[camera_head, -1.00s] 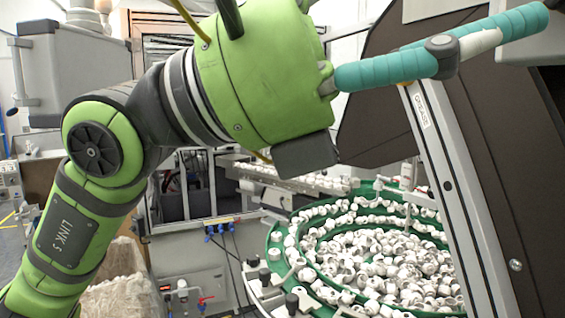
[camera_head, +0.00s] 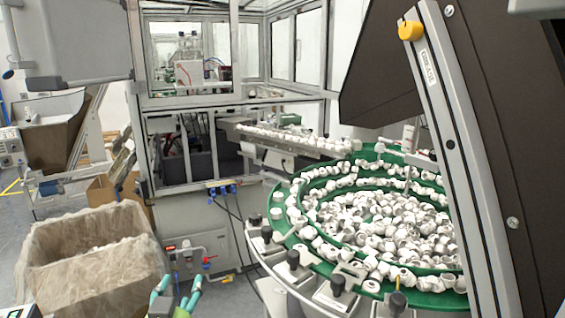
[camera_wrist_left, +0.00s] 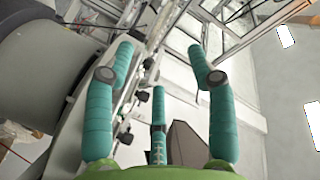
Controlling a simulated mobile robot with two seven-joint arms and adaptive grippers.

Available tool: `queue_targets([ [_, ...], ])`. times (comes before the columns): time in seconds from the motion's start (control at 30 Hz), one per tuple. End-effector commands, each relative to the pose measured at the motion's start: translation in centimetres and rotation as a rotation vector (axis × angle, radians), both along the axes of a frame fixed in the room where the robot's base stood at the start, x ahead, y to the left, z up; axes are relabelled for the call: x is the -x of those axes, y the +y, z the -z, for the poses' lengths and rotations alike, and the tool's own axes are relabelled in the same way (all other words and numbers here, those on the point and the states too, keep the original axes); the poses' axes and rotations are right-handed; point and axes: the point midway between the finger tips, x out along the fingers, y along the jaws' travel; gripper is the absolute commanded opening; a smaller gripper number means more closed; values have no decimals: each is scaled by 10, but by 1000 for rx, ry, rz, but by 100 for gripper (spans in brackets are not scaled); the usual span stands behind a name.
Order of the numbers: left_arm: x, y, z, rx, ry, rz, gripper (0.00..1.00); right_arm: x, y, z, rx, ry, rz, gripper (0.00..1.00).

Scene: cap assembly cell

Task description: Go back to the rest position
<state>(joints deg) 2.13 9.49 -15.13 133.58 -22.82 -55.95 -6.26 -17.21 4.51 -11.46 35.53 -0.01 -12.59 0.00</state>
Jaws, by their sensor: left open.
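My left gripper (camera_head: 176,296) is at the bottom of the head view, between the lined box and the bowl feeder. The round green bowl feeder (camera_head: 276,238) is full of white caps (camera_head: 385,225), to the right of the gripper. My right gripper does not show in either view.
A plastic-lined box (camera_head: 95,262) stands at the lower left. A slanted grey post with a yellow knob (camera_head: 410,30) and a dark panel (camera_head: 505,120) fill the right side. A framed machine cell (camera_head: 190,100) stands behind. Open floor shows at the far left.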

Motion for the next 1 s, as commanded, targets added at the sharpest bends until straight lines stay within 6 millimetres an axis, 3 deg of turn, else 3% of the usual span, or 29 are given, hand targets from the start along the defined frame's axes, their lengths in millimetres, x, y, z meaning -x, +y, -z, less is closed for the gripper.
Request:
queue_targets([
  [0.03,17,4,39,48,121,-14,56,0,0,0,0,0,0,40],
  [0.1,43,8,86,113,278,-34,56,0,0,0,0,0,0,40],
  [0.2,87,10,142,192,486,-63,56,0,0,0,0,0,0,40],
  [0.3,129,11,182,252,656,-90,56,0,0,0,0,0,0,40],
  [0.5,202,8,229,332,913,-131,56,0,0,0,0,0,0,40],
  [0.7,271,4,256,390,1133,-171,56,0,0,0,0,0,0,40],
  [1.0,254,2,343,379,1159,-174,56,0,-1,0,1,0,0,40],
])
